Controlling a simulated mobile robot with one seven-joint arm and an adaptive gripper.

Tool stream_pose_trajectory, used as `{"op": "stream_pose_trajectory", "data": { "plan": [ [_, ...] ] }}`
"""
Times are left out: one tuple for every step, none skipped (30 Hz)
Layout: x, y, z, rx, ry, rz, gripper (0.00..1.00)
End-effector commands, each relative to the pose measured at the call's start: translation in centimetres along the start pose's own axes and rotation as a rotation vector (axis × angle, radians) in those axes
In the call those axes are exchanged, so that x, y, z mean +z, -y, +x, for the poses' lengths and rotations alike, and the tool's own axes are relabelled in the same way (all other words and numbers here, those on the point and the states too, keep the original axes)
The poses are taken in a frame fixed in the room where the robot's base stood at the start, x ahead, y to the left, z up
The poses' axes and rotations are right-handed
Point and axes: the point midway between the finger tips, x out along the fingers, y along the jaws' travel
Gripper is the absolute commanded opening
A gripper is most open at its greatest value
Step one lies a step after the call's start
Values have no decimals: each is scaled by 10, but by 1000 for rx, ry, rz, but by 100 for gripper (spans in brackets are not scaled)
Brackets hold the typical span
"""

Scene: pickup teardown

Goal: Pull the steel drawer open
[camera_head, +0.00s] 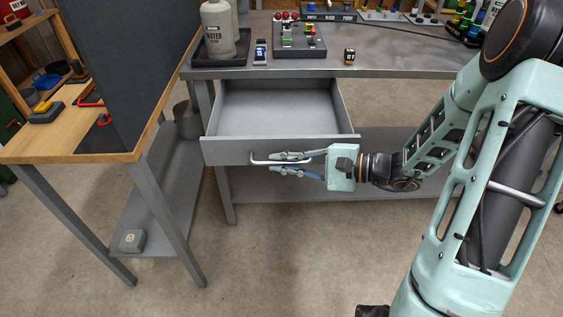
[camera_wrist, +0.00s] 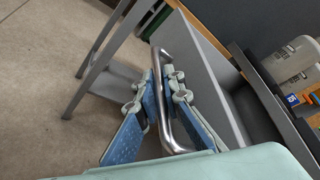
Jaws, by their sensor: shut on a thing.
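The grey steel drawer (camera_head: 225,152) under the steel bench stands pulled out, and its inside looks empty. Its curved metal handle (camera_head: 262,161) is on the front panel; the handle also shows in the wrist view (camera_wrist: 172,42). My gripper (camera_head: 282,163) reaches in from the right at the drawer front. Its blue-padded fingers are shut on the handle, one on each side of the bar in the wrist view (camera_wrist: 166,92). The fingers hide part of the handle.
The steel bench top (camera_head: 385,62) carries a large grey water bottle (camera_head: 218,30) in a black tray, a grey block with coloured parts (camera_head: 299,40) and several small items. A wooden-topped table (camera_head: 60,145) with a dark panel stands at left. The floor before the drawer is clear.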

Motion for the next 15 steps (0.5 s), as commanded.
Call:
{"op": "stream_pose_trajectory", "data": {
  "plan": [
    [-1,0,-1,-1,-4,0,0],
    [-1,0,-1,-1,-4,0,0],
    [-1,0,-1,-1,-4,0,0],
    [-1,0,-1,-1,-4,0,0],
    [-1,0,-1,-1,-4,0,9],
    [-1,0,-1,-1,-4,0,14],
    [-1,0,-1,-1,-4,0,16],
    [-1,0,-1,-1,-3,0,16],
    [-1,0,-1,-1,-3,0,16],
    [-1,0,-1,0,-3,0,16],
    [-1,0,-1,0,-2,0,16],
    [-1,0,0,0,-2,0,16],
    [-1,0,0,0,-2,0,16],
    [-1,0,0,0,-2,0,16],
    [-1,0,-1,0,-2,0,16]
  ]
}}
